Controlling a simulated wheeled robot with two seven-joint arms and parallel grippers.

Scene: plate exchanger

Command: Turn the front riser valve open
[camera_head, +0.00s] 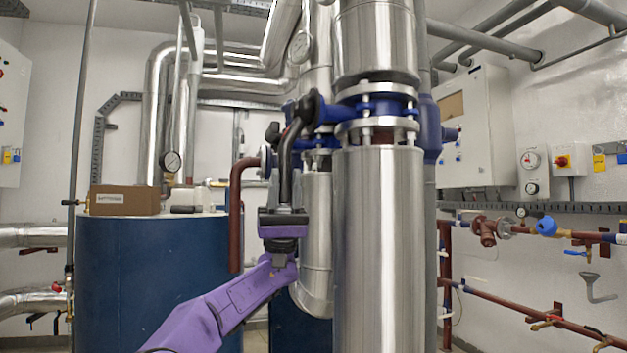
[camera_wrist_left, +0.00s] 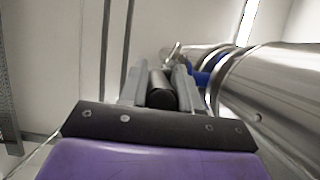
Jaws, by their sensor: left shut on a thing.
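The front riser valve (camera_head: 366,107) is a blue body between steel flanges on the thick silver riser. Its dark lever handle (camera_head: 287,150) comes off a black hub left of the valve and hangs downward, slightly tilted. My left gripper (camera_head: 284,196) reaches up from below on its purple arm and is shut on the handle's lower end. In the left wrist view, the dark round handle end (camera_wrist_left: 162,90) sits between the two grey fingers of the gripper (camera_wrist_left: 160,88). The fingers hide part of the handle. My right gripper is in neither view.
The silver riser pipe (camera_head: 379,250) stands just right of my gripper. A blue tank (camera_head: 150,275) with a cardboard box (camera_head: 124,200) on top is behind, left. Thin red-brown pipes (camera_head: 530,310) run along the right wall.

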